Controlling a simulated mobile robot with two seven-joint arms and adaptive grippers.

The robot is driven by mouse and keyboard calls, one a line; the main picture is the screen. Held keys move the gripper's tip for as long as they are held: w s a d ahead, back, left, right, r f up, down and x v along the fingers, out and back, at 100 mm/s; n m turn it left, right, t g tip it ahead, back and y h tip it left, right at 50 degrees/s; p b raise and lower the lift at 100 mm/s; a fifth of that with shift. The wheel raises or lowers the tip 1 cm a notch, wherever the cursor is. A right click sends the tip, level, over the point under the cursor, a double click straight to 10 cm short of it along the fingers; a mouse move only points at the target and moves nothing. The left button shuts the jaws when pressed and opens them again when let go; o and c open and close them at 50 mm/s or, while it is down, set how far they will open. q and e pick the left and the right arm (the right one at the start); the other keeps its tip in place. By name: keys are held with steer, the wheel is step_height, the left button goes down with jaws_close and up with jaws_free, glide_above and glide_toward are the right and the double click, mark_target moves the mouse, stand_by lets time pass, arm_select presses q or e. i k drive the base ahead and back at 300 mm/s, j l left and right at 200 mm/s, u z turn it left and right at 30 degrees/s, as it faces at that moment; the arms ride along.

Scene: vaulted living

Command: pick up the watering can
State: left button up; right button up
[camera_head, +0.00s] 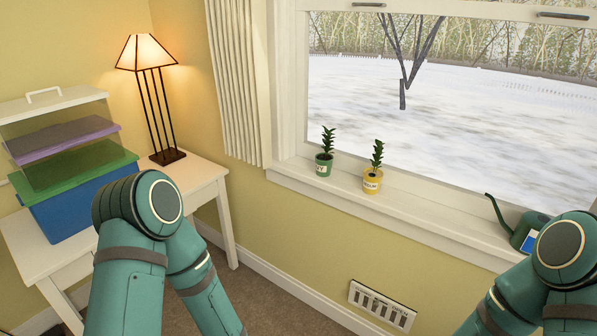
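The green watering can (519,229) stands on the right end of the window sill, with its thin dark green spout pointing up and to the left. A blue and white patch shows on its side. My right arm's teal elbow covers its lower right part. My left arm rises at the lower left, in front of the white side table. Both arms bend down out of the picture, so neither gripper shows.
On the sill (416,216) stand a green plant pot (324,168) and a yellow plant pot (372,184). The white side table (198,176) holds a lit lamp (146,53) and stacked storage boxes (80,200). A wall vent (382,305) is below the sill.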

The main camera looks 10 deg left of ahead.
mark_target(522, 239)
steer(key=z, duration=1.2)
